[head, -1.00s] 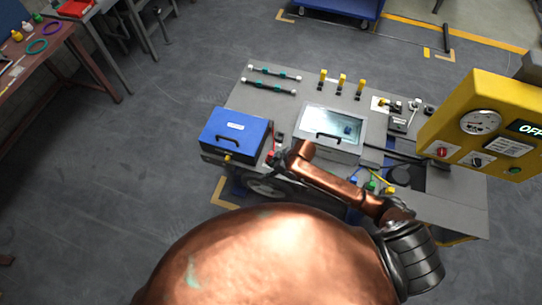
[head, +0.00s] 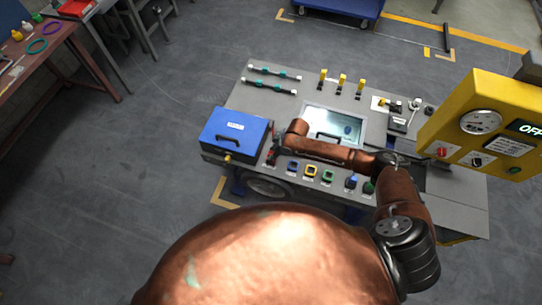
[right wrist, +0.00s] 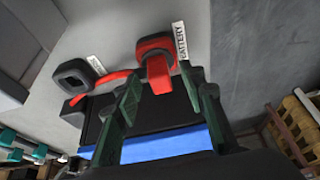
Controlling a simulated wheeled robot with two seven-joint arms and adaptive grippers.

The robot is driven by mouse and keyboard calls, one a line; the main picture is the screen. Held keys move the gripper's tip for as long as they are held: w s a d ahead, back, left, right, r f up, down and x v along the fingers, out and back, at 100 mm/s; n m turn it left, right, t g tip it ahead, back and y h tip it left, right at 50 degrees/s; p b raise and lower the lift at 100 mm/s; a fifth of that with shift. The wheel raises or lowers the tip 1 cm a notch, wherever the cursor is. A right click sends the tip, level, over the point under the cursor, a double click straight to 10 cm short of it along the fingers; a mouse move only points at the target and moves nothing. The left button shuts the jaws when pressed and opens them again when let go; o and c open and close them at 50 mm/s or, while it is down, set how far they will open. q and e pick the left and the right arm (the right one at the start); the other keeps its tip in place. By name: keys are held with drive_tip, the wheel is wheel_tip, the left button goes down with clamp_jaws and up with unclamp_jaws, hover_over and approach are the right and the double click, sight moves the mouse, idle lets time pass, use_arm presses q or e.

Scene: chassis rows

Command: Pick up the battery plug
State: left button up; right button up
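The battery plug (right wrist: 154,48) is red with a dark grey face and sits beside a "BATTERY" label in the right wrist view. A red tongue hangs from it toward the space between my fingers. My right gripper (right wrist: 162,88) is open, with one dark green finger on each side of that tongue. I cannot tell whether either finger touches it. In the head view my right gripper (head: 274,152) is small and dark, at the bench's front beside the blue box, and the plug is hard to make out there. My left gripper is not in view.
The blue box (head: 233,131) with a black handle stands left of my right gripper. Coloured sockets (head: 311,170) line the bench's front edge. A windowed case (head: 334,122) lies behind my right arm. A yellow panel (head: 490,125) reading "OFF" rises at the right.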

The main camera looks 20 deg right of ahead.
drive_tip(key=shift+w+a+f, duration=0.2)
drive_tip(key=shift+f, duration=0.45)
drive_tip(key=shift+c, duration=0.5)
clamp_jaws()
